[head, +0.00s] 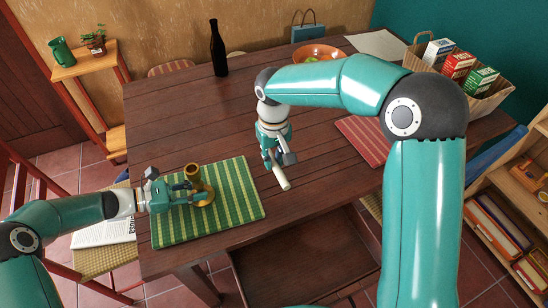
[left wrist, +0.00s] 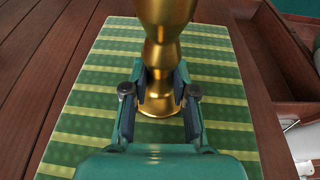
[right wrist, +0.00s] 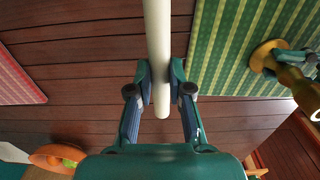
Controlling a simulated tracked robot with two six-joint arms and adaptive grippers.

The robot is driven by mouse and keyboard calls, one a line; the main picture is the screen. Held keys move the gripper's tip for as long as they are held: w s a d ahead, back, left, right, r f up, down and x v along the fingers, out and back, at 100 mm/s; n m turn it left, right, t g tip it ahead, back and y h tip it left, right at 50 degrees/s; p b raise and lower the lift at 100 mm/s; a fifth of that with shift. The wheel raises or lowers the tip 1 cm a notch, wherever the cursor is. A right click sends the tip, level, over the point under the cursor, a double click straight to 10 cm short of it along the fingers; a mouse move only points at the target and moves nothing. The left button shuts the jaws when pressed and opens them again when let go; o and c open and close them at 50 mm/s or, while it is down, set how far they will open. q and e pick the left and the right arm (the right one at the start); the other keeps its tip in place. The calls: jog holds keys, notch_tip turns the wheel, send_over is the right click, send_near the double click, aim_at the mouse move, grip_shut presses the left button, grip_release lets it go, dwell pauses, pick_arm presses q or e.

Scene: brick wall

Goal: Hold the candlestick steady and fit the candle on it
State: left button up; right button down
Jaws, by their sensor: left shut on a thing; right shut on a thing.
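The golden candlestick (head: 192,173) stands upright on the green striped placemat (head: 240,207). My left gripper (head: 187,190) is shut around its narrow stem; the left wrist view shows the candlestick (left wrist: 165,60) between the two fingers (left wrist: 160,92). The white candle (head: 280,177) is in my right gripper (head: 273,158), to the right of the placemat and apart from the candlestick. The right wrist view shows the fingers (right wrist: 160,88) shut on the candle (right wrist: 157,35), which sticks out on both sides. In that view the candlestick (right wrist: 285,65) is at the upper right.
A dark bottle (head: 218,50) and an orange bowl (head: 318,53) stand at the back of the table. A red striped placemat (head: 362,140) lies on the right, near a basket with cartons (head: 458,66). An open drawer (head: 300,255) juts out in front. Bare wood lies between the placemats.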

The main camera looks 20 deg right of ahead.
jog(key=shift+s+n+t, duration=0.2)
jog(key=shift+n+t, duration=0.5)
jog(key=shift+n, duration=0.2)
jog(key=s+a+r+n+y, duration=0.2)
jog(key=a+r+n+y, duration=0.15)
jog(key=a+n, duration=0.3)
jog(key=s+a+r+n+y, duration=0.2)
jog(key=a+n+y, duration=0.2)
jog(key=a+n, duration=0.3)
jog(key=w+a+r+n+g+y, duration=0.1)
jog(key=w+a+r+n+y, duration=0.15)
jog(key=r, duration=0.35)
jog(key=w+a+r+n+g+y, duration=0.1)
jog(key=w+a+r+y, duration=0.25)
jog(key=r, duration=0.25)
notch_tip(320, 180, down, 7)
jog(key=w+d+y, duration=0.1)
jog(key=w+y, duration=0.1)
jog(key=y, duration=0.2)
jog(key=shift+w+d+m+t, duration=0.25)
jog(key=shift+d+m+t, duration=0.05)
jog(key=shift+m, duration=0.1)
jog(key=shift+f+y, duration=0.25)
jog(key=shift+f, duration=0.35)
